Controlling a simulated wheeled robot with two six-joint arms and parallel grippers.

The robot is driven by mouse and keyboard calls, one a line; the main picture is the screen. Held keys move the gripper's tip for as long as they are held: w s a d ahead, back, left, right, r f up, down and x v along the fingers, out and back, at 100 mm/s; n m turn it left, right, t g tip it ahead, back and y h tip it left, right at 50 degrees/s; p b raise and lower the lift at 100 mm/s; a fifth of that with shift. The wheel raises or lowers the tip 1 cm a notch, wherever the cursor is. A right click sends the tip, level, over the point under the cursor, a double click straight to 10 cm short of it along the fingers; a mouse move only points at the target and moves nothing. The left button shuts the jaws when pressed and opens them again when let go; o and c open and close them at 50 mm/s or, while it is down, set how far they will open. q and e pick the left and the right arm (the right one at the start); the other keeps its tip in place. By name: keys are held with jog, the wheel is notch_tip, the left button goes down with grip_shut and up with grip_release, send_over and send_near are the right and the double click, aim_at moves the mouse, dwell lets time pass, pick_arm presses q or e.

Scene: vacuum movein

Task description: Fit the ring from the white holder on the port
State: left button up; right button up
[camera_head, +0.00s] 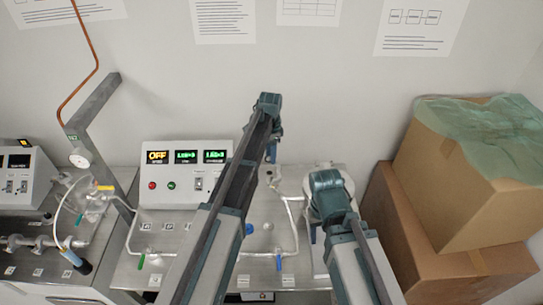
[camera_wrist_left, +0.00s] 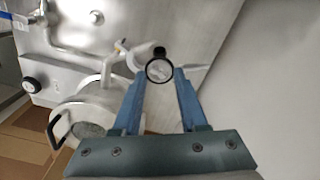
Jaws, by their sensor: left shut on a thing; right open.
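My left gripper (camera_head: 273,152) reaches over the back of the bench in the head view. In the left wrist view its two blue fingers (camera_wrist_left: 158,76) are shut on the ring (camera_wrist_left: 159,71), a small round piece with a black rim and grey centre. A pale round fitting (camera_wrist_left: 142,54) on a pipe shows just behind the ring; I cannot tell whether they touch, or whether this is the port. I cannot make out the white holder for sure. My right gripper (camera_head: 318,232) is open in front of the white pump-like unit; its arm hides most of it.
A control box (camera_head: 170,165) with green displays stands left. Thin pipes (camera_head: 291,222) cross the panel. Stacked cardboard boxes (camera_head: 455,185) block the right side.

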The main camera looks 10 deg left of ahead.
aim_at(271, 173)
pick_arm(q)
jog(key=shift+f, duration=0.1)
notch_tip(271, 173, down, 6)
jog(key=b, duration=0.6)
jog(key=shift+f+b, duration=0.45)
jog(key=shift+b, duration=0.1)
dwell(1.5)
dwell(0.4)
jog(key=o, duration=1.2)
jog(key=shift+r, duration=0.1)
notch_tip(271, 173, up, 14)
jog(key=p, duration=1.4)
